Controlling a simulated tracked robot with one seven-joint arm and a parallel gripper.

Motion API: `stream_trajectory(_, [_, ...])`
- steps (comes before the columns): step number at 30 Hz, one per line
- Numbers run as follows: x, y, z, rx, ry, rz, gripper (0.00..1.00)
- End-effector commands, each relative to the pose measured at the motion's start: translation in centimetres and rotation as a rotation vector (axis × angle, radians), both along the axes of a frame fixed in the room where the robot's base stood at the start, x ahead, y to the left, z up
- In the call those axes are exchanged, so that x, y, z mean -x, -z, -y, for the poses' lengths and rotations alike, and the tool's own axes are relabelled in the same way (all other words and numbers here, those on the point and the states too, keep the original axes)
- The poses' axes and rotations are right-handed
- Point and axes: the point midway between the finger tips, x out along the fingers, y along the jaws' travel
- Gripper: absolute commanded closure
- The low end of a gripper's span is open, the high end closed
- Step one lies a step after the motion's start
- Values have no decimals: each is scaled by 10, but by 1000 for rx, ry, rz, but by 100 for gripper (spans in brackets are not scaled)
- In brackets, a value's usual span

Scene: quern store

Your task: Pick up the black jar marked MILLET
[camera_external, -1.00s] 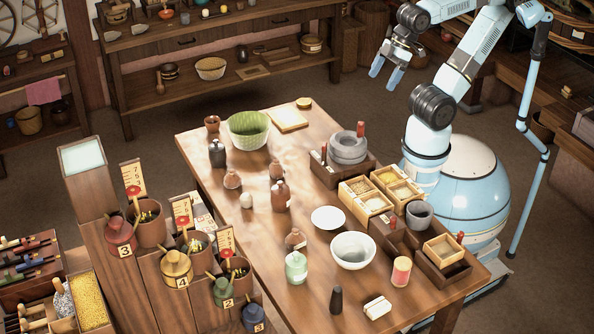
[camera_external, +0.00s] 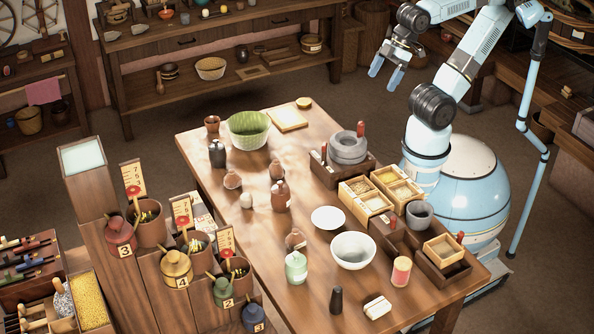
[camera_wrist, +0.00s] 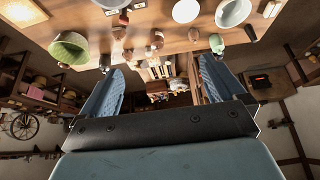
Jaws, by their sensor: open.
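A dark, near-black jar (camera_external: 217,154) stands upright at the far left of the wooden table (camera_external: 290,150), in front of the green bowl (camera_external: 248,130). Any lettering on it is too small to read. In the wrist view a small dark jar (camera_wrist: 104,62) shows beside the green bowl (camera_wrist: 70,50), near the left finger's tip. My gripper (camera_external: 385,72) is open and empty, raised beyond the table's right side, well apart from the jar. In the wrist view my gripper (camera_wrist: 162,66) has its two blue fingers spread wide with nothing between them.
Brown jars (camera_external: 280,195), a white bowl (camera_external: 353,250), a green jar (camera_external: 296,267) and a slim black container (camera_external: 336,300) stand on the table. Stacked grey stones (camera_external: 348,148) and grain boxes (camera_external: 366,198) line the right side. A stepped stand (camera_external: 140,280) holds jars at front left.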

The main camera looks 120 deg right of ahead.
Motion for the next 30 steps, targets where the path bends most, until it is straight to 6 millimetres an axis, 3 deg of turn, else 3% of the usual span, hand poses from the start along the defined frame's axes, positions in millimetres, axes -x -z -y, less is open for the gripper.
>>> stream_trajectory(5, [-5, 0, 0, -5, 3, 3, 4])
stream_trajectory(8, [-21, 1, 0, -21, 12, 17, 4])
stream_trajectory(20, [-142, 23, 16, -117, 127, 145, 4])
stream_trajectory(30, [-237, 63, 53, -146, 272, 264, 4])
